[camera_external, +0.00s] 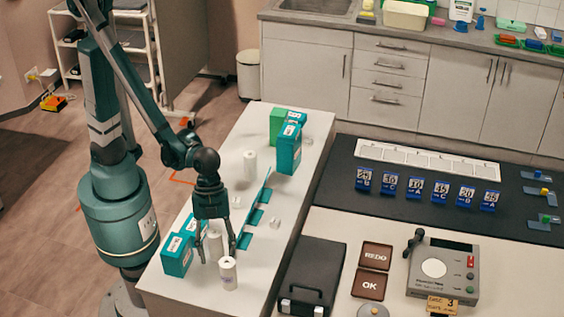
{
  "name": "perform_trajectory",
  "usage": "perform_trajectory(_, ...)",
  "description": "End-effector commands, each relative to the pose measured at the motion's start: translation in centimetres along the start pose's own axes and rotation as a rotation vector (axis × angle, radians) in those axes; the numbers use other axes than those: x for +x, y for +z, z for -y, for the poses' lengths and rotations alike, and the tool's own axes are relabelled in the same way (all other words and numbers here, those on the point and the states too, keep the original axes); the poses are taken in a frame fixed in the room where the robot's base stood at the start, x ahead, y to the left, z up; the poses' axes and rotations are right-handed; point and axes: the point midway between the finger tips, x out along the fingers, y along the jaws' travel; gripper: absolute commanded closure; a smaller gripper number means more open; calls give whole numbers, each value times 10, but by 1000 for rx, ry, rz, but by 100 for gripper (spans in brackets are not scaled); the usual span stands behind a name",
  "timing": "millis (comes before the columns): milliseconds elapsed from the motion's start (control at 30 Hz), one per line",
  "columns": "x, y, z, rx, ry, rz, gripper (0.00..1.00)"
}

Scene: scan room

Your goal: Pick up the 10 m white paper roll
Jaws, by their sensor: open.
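Several white rolls stand on the white table. One upright roll (228,273) with a small dark mark stands near the table's front. A second upright roll (215,246) stands just behind it, seen between my fingers. A third roll (249,166) stands farther back. I cannot read any length on them, so I cannot tell which is the 10 m one. My gripper (217,259) points down with its fingers spread, low over the front two rolls. I cannot tell whether the fingers touch either roll. Parts of the second roll are hidden by my gripper and the front roll.
Teal boxes (177,255) stand left of my gripper, and more boxes (287,148) stand at the back. A teal divider strip (254,216) and small clear pieces (274,221) lie to the right. Blue number tags (413,189) stand on the dark mat at right.

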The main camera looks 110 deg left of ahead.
Motion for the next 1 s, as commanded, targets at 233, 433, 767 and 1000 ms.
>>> perform_trajectory(233, 0, 0, 0, 0, 0, 0, 60)
perform_trajectory(433, 0, 0, 0, 0, 0, 0, 86)
perform_trajectory(767, -1, 0, 0, 0, 0, 0, 89)
perform_trajectory(1000, -10, -4, 0, 0, 0, 0, 89)
